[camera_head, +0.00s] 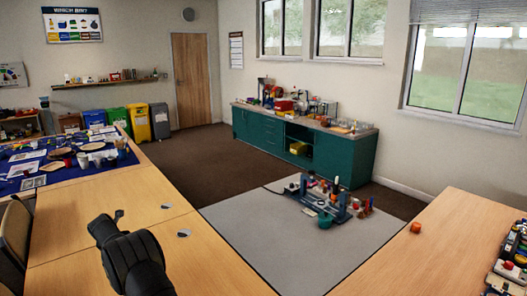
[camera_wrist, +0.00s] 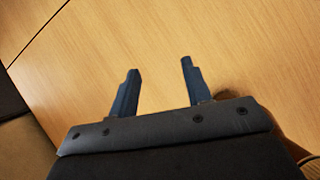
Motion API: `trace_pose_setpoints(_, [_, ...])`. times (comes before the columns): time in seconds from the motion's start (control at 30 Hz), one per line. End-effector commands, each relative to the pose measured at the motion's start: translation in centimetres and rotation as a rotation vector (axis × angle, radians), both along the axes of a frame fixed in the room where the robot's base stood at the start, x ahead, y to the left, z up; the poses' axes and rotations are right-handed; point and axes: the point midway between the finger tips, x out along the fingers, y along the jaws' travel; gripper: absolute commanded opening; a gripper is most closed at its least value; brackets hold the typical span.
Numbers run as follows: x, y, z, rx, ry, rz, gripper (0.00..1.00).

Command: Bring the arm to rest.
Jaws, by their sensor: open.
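My gripper (camera_wrist: 158,72) is open and empty in the wrist view. Its two dark blue fingers stand apart, with bare wooden table between and beyond them. In the head view my dark arm (camera_head: 138,262) is over the wooden table (camera_head: 95,215) at the lower left. Nothing shows in or against the fingers. How high the gripper is above the table is hard to tell.
A blue cloth (camera_head: 20,186) with papers and small items covers the table's far left. A grey surface (camera_head: 275,235) lies to the right, bearing a cluttered blue rack (camera_head: 340,205). A chair (camera_head: 15,240) stands at the left edge.

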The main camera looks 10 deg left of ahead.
Motion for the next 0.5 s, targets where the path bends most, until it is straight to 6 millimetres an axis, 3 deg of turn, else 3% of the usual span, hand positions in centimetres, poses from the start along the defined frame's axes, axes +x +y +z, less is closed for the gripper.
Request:
trace_pose_setpoints(0.13, [2.5, -1.2, -0.7, 0.001, 0.005, -0.029, 0.45])
trace_pose_setpoints(0.5, [2.2, -1.0, -7.3, 0.001, 0.005, -0.025, 0.45])
